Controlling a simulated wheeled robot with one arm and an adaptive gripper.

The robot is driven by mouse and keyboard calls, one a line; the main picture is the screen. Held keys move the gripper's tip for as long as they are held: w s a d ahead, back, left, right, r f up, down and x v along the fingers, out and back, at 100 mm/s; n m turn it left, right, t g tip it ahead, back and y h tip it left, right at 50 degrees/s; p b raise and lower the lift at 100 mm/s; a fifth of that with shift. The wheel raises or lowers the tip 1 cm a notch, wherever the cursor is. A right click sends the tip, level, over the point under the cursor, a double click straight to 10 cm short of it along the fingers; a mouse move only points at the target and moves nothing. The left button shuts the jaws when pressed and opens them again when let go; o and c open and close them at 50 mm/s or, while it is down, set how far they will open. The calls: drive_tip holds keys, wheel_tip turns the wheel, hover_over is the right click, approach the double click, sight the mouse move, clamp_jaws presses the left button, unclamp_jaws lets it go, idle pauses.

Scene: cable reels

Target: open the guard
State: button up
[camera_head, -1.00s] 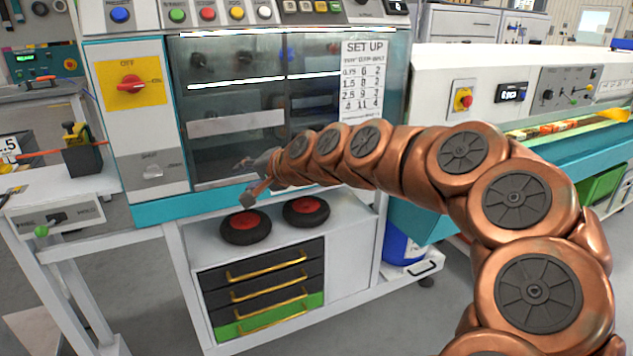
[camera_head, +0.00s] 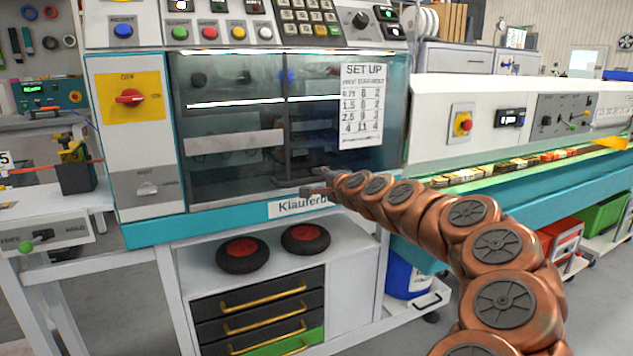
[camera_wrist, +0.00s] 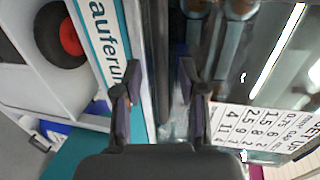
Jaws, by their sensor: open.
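The guard (camera_head: 235,115) is a smoky see-through panel on the front of the machine, with a white SET UP sheet (camera_head: 362,105) at its upper right. It hangs closed over the dark inside. My gripper (camera_head: 313,182) is at the guard's lower edge, right of its middle, just above the teal strip with the name label (camera_head: 285,208). In the wrist view my gripper (camera_wrist: 158,75) is open, with one finger over the label side and the other over the glass (camera_wrist: 262,55). A dark strip along the guard's lower edge lies between the fingers. I cannot tell whether they touch it.
Left of the guard is a yellow panel with a red rotary switch (camera_head: 130,97). Below are a shelf with two black-and-red wheels (camera_head: 243,254) and dark drawers (camera_head: 255,300). A long white-and-teal unit (camera_head: 480,125) stands to the right. The floor in front shows little clutter.

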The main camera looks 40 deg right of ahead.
drive_tip(key=shift+x, duration=1.45)
drive_tip(key=shift+c, duration=0.2)
clamp_jaws()
